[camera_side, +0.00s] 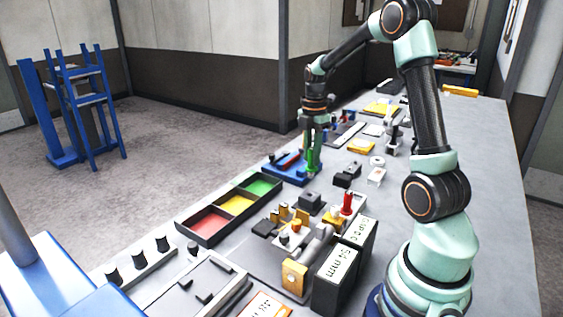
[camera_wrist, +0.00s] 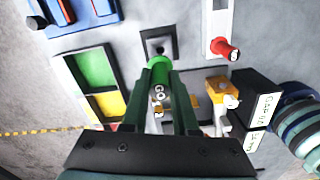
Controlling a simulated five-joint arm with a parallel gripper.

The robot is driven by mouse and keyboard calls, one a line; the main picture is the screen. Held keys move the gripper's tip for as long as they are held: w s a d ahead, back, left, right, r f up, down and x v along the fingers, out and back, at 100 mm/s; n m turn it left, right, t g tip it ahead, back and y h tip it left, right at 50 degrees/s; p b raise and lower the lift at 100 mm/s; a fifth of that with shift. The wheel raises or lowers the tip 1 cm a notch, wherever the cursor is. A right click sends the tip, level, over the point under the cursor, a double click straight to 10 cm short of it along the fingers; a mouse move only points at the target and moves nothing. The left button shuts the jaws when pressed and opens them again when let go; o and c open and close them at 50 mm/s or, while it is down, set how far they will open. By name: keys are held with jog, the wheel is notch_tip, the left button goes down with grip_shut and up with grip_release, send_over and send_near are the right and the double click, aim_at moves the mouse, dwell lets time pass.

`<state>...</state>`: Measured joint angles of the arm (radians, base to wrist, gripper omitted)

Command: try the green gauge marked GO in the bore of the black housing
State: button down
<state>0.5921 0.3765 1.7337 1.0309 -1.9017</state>
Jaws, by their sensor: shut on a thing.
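My gripper (camera_wrist: 158,85) is shut on the green gauge (camera_wrist: 159,72), which has GO in white on its side. The gauge also shows in the side view (camera_side: 313,162), held upright between the fingers. The black housing (camera_side: 310,198) is a small dark block on the bench, below the gauge in the side view with a gap between them. In the wrist view the housing (camera_wrist: 153,41) lies just past the gauge's far end.
A tray (camera_side: 203,242) with red, yellow and green compartments stands left of the housing. A blue rack (camera_side: 290,175) lies behind it. A red gauge (camera_side: 348,202) stands on a pale holder at right, near black lettered boxes (camera_side: 334,284). Small blocks crowd the front.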

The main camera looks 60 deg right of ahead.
aim_at(311, 167)
jog(key=shift+f, duration=2.4)
jog(key=shift+f, duration=0.85)
dwell(2.5)
jog(key=shift+r, duration=0.2)
jog(key=shift+r, duration=0.4)
dwell(0.3)
jog(key=shift+f, duration=0.1)
dwell(1.2)
